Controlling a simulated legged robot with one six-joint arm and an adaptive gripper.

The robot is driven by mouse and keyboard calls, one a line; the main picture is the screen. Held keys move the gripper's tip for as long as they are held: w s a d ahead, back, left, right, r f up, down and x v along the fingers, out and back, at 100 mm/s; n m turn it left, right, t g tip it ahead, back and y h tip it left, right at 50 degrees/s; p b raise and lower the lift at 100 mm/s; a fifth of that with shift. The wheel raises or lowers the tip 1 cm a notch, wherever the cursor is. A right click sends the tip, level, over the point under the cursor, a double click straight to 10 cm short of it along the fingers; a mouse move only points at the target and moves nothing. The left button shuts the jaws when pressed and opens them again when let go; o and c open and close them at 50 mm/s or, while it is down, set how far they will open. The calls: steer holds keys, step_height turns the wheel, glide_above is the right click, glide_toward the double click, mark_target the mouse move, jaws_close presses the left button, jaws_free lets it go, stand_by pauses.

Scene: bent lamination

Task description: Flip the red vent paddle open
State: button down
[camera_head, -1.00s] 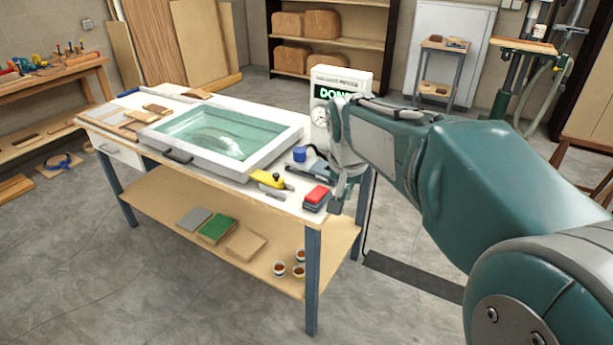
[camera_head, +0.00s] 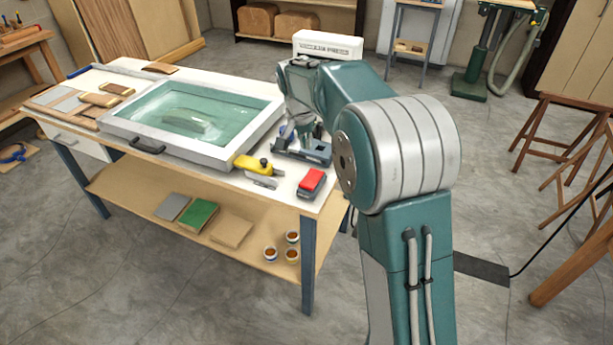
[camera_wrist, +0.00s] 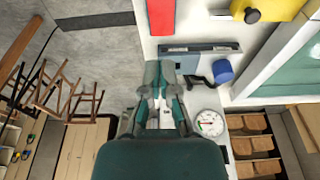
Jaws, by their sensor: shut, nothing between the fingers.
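A red-topped dark block (camera_head: 312,180) lies near the front right corner of the white worktop; its red top also shows in the wrist view (camera_wrist: 161,15). I cannot tell whether this is the vent paddle; no other clearly red paddle shows on the worktop. My gripper (camera_head: 303,135) is shut and empty, pointing down over the worktop's right end, behind the red block and apart from it. In the wrist view my gripper (camera_wrist: 160,70) has its fingertips beside a blue-grey metal tool (camera_wrist: 200,51). Contact cannot be told.
A blue cylinder (camera_wrist: 222,70) and a round gauge (camera_wrist: 208,123) are close by the gripper. A yellow hand tool (camera_head: 257,165) lies left of the red block. The glass-lidded white frame (camera_head: 213,157) fills the worktop's middle. A white box (camera_head: 328,42) stands behind.

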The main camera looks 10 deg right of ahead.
mark_target(307, 184)
steer(key=x, duration=0.8)
steer(key=s+x, duration=0.1)
steer(key=x, duration=0.3)
steer(key=shift+w+a+f, duration=0.1)
steer(key=shift+a+f, duration=0.25)
steer(key=shift+a, duration=0.05)
steer(key=shift+a+f, duration=0.1)
steer(key=shift+f, duration=0.6)
steer(key=shift+a+f, duration=0.1)
steer(key=shift+f, duration=0.4)
steer(key=shift+r, duration=0.25)
steer(key=shift+r, duration=0.65)
